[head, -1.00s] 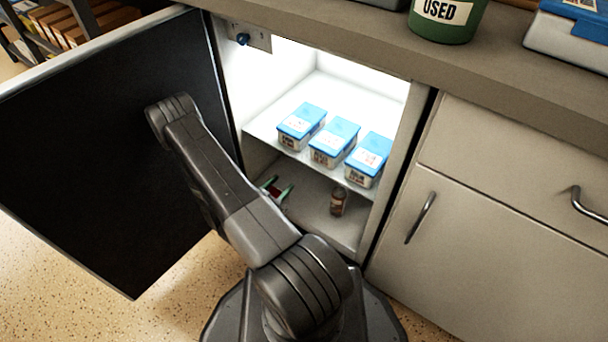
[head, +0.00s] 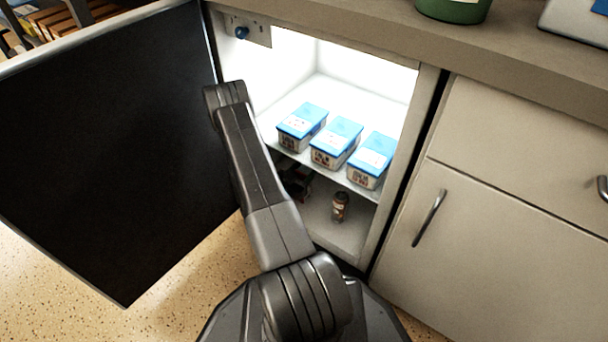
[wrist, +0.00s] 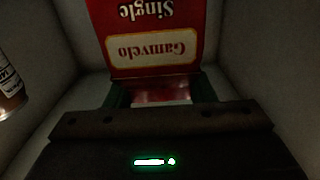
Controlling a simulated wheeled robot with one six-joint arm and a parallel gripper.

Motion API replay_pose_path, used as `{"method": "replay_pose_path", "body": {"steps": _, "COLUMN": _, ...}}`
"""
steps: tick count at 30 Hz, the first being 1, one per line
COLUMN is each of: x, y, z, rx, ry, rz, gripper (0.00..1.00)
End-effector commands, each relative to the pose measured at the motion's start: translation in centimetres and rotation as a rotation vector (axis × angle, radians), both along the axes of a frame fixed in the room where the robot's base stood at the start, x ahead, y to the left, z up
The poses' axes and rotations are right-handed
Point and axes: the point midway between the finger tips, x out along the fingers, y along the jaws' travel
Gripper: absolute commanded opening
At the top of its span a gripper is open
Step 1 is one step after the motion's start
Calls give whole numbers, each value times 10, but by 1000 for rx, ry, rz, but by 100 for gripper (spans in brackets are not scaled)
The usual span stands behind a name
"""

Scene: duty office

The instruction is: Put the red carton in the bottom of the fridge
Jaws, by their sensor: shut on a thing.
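The fridge (head: 347,242) stands open, with a bright upper shelf and a darker bottom compartment. My gripper (wrist: 160,92) is shut on the red carton (wrist: 155,35), which shows upside-down lettering "Gamvelo Single" in the wrist view. The green fingers sit on either side of its near end. In the head view my gripper is inside the bottom compartment at the left, under the shelf, mostly hidden by my arm and shadow. Whether the carton touches the fridge floor I cannot tell.
Several blue-lidded boxes (head: 336,140) fill the shelf above. The open fridge door (head: 110,150) is at the left.

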Motion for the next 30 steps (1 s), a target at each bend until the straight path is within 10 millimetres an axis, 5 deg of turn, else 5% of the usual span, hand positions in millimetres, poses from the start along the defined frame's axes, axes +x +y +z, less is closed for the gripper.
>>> {"method": "replay_pose_path", "body": {"steps": 11, "x": 0, "y": 0, "z": -5, "rx": -1, "ry": -1, "rz": 0, "gripper": 0}}
{"method": "replay_pose_path", "body": {"steps": 12, "x": 0, "y": 0, "z": -5, "rx": 0, "ry": 0, "rz": 0, "gripper": 53}}
{"method": "replay_pose_path", "body": {"steps": 15, "x": 0, "y": 0, "z": -5, "rx": 0, "ry": 0, "rz": 0, "gripper": 71}}
{"method": "replay_pose_path", "body": {"steps": 26, "x": 0, "y": 0, "z": -1, "rx": 0, "ry": -1, "rz": 0, "gripper": 71}}
{"method": "replay_pose_path", "body": {"steps": 30, "x": -16, "y": 13, "z": 0, "rx": 0, "ry": 3, "rz": 4, "gripper": 71}}
